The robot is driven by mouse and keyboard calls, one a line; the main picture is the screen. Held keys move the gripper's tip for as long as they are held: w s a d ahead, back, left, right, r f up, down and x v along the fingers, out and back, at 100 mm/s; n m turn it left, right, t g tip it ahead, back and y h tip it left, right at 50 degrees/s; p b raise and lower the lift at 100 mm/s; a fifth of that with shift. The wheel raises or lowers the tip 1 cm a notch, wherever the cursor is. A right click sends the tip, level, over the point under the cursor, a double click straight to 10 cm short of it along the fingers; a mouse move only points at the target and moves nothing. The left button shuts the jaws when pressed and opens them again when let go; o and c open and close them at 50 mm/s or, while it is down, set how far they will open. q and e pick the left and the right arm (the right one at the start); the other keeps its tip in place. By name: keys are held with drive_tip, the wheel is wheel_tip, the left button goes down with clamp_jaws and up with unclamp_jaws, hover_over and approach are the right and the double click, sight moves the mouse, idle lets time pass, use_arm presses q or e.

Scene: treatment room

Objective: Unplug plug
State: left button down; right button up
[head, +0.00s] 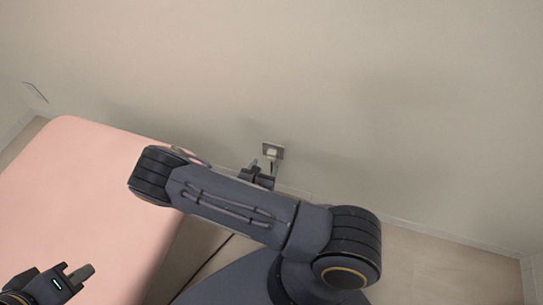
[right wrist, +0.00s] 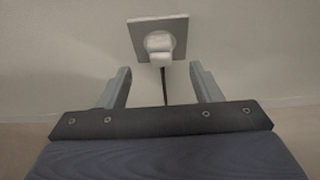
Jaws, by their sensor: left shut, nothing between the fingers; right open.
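A white plug (right wrist: 159,45) sits in a square grey wall socket (right wrist: 178,24) in the right wrist view, with a dark cord hanging straight down from it. In the head view the plug (head: 271,152) and socket (head: 280,149) show small on the wall. My right gripper (right wrist: 160,82) is open and empty, its two fingers pointing at the wall, a little below the plug and on either side of the cord; it also shows in the head view (head: 262,166), just below and left of the socket. My left gripper (head: 82,274) is shut and empty at the lower left.
A pink treatment bed (head: 95,170) fills the left side, and my left gripper is over its near part. The wall behind is bare around the socket. The floor (head: 440,265) on the right is clear. Another wall plate (head: 36,92) is at far left.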

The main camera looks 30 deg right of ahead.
sight(270, 159)
drive_tip(key=b+x, duration=0.1)
drive_tip(key=x, duration=0.4)
drive_tip(key=shift+s+f, duration=0.1)
drive_tip(key=shift+f, duration=0.05)
drive_tip(key=shift+b+x, duration=0.45)
drive_tip(key=shift+x, duration=0.45)
idle(0.4)
clamp_jaws()
drive_tip(key=shift+s+a+p, duration=0.25)
drive_tip(key=shift+s+a, duration=0.7)
drive_tip(key=shift+a, duration=0.2)
drive_tip(key=shift+s+a+p, duration=0.25)
drive_tip(key=shift+s+a, duration=0.7)
drive_tip(key=shift+a, duration=0.2)
